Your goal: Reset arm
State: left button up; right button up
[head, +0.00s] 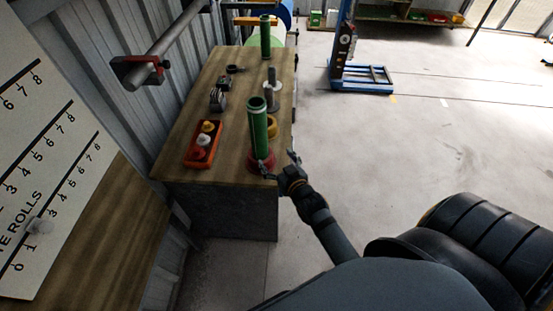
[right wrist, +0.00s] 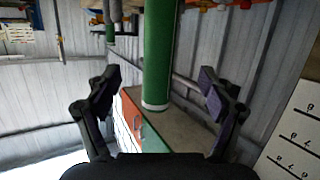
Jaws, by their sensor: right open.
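My right gripper (head: 278,162) is open at the near right edge of the wooden workbench (head: 215,120). It is beside the lower part of a green tube (head: 258,130) that stands upright in a red base (head: 261,163). In the right wrist view the open fingers (right wrist: 160,82) are spread wide, with the green tube (right wrist: 160,50) showing in the gap beyond them. Nothing is held in the fingers. I cannot tell whether a finger touches the red base. My left gripper is not in view.
A numbered board (head: 45,150) stands at left. A blue lift (head: 342,70) stands on open floor.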

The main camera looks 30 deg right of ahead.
jog(key=shift+f, duration=0.1)
dwell(0.5)
jog(key=s+d+f+g+b, duration=0.15)
jog(key=s+f, duration=0.35)
jog(key=f, duration=0.6)
jog(key=s+f+g, duration=0.3)
jog(key=s+f, duration=0.1)
jog(key=f, duration=0.7)
jog(key=s+d+f+g+b, duration=0.1)
jog(key=s+f+g, duration=0.3)
jog(key=f, duration=0.7)
jog(key=s+d+f+g, duration=0.1)
jog(key=s+f, duration=0.4)
jog(key=s, duration=0.3)
jog(key=s+d+f+g, duration=0.1)
jog(key=s+f+g, duration=0.1)
jog(key=s+f, duration=0.3)
jog(key=s+f+g, duration=0.2)
jog(key=s+f, duration=0.3)
jog(key=s, duration=0.8)
jog(key=shift+d+f+b, duration=0.4)
jog(key=shift+b, duration=0.05)
